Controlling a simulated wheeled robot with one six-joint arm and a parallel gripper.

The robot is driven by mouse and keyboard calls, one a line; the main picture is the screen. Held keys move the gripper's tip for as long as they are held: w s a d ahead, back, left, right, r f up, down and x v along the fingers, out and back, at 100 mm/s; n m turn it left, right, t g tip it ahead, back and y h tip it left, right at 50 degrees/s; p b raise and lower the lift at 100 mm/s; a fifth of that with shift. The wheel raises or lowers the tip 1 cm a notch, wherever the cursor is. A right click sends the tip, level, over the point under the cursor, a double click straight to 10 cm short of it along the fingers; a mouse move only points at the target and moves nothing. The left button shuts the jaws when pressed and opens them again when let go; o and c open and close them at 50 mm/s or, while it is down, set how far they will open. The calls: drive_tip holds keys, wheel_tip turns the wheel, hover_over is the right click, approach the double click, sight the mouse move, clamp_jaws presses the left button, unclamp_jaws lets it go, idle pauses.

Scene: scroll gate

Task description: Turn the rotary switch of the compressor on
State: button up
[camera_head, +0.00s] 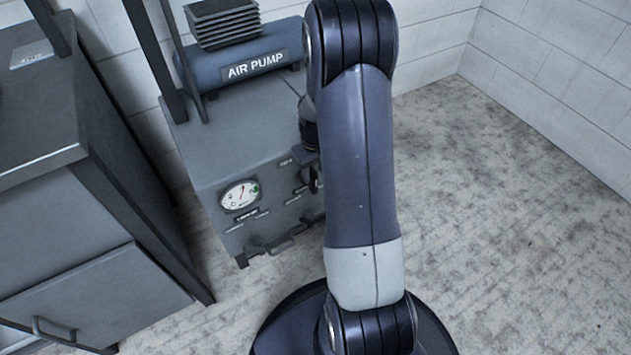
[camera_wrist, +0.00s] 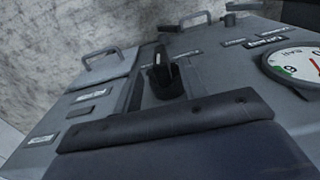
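The compressor is a grey cabinet (camera_head: 235,140) with a blue tank (camera_head: 235,65) marked AIR PUMP on top. In the wrist view its front panel is tilted, and a black rotary switch (camera_wrist: 165,76) with a pale pointer line stands out from it, near the middle. My gripper (camera_head: 314,180) is at the front panel in the head view, partly hidden behind my arm. In the wrist view a dark part with a bolted black edge (camera_wrist: 165,122), seemingly my gripper, fills the bottom, below the switch. A gap between fingertips does not show. Contact with the switch cannot be told.
A round white gauge (camera_head: 240,195) is on the panel, also at the wrist view's right edge (camera_wrist: 297,65). Handles (camera_wrist: 103,57) stick out from the panel. A grey cabinet (camera_head: 75,200) stands close on the left. The floor on the right (camera_head: 510,200) is clear.

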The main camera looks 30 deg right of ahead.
sight(315, 177)
drive_tip(key=shift+f+b, duration=0.6)
drive_tip(key=shift+f, duration=1.75)
clamp_jaws()
